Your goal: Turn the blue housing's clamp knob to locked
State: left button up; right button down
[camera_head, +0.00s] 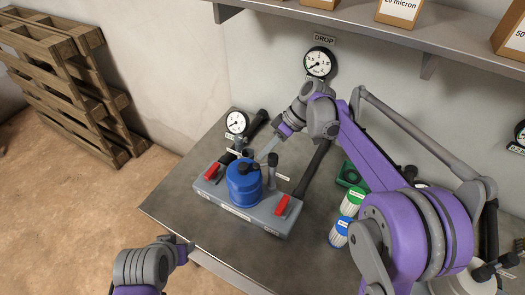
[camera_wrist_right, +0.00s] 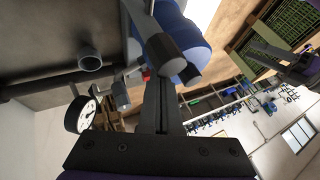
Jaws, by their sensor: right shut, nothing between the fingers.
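The blue housing (camera_head: 243,188) stands upright on a grey manifold block (camera_head: 264,212), with a black clamp knob (camera_head: 249,169) on top. It also shows, partly cut off, in the right wrist view (camera_wrist_right: 188,35). My right gripper (camera_head: 264,154) is shut and empty, just behind the housing's top, close to the knob. Whether it touches the knob I cannot tell. Its dark fingers (camera_wrist_right: 163,95) point up in the wrist view. My left gripper (camera_head: 187,248) is low at the front, apart from the block; its fingers are too unclear to read.
Two red handles (camera_head: 213,171) (camera_head: 282,205) flank the housing. Pressure gauges (camera_head: 237,122) (camera_head: 319,62) stand behind. A green-capped filter cartridge (camera_head: 352,201) and a blue-capped one (camera_head: 339,233) stand right of the block. The table (camera_head: 178,205) is clear at front left.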

jog(key=v, duration=1)
jog(key=s+d+f+m+t+h, duration=0.2)
jog(key=s+f+m, duration=0.1)
jog(key=s, duration=0.5)
jog(key=s+d+f+m+t+h, duration=0.2)
jog(key=s+f+m, duration=0.2)
jog(key=s, duration=0.4)
jog(key=s+d+f+m+t+h, duration=0.2)
jog(key=s+f+m+t+h, duration=0.1)
jog(key=s, duration=0.6)
notch_tip(320, 180, down, 3)
jog(key=shift+r+m, duration=0.2)
jog(key=shift+m, duration=0.4)
jog(key=c, duration=1.6)
grip_release()
jog(key=shift+d, duration=0.1)
